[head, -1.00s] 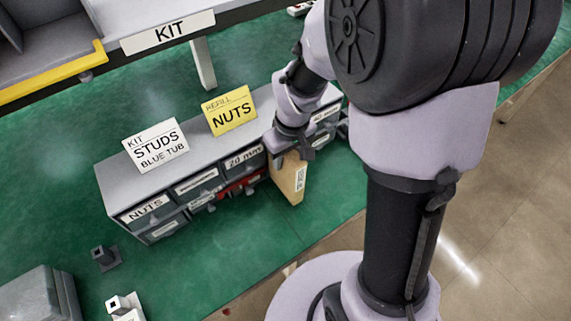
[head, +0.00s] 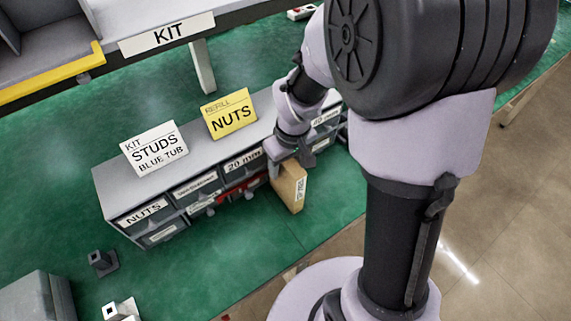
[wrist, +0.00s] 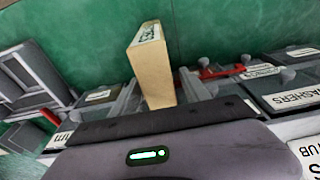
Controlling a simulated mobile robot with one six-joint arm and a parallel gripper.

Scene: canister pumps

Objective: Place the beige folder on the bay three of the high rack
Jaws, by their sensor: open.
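The beige folder (head: 290,188) stands upright on the green bench, in front of the right part of the drawer cabinet. A white label shows on its right side, and it also appears in the wrist view (wrist: 153,72). My gripper (head: 290,163) is open at the folder's upper end. In the wrist view, grey finger-like parts show on both sides of the folder's near end; whether they touch it I cannot tell. A grey shelf unit with a yellow edge (head: 55,78) is at the upper left; I cannot tell whether it is the high rack. No bay three marking is readable.
The grey drawer cabinet (head: 115,190) stands close behind the folder, carrying a white STUDS card (head: 153,148) and a yellow NUTS card (head: 229,113). Small dark-based blocks (head: 103,262) and a grey box (head: 38,300) are at lower left. The green bench (head: 240,265) is clear in front.

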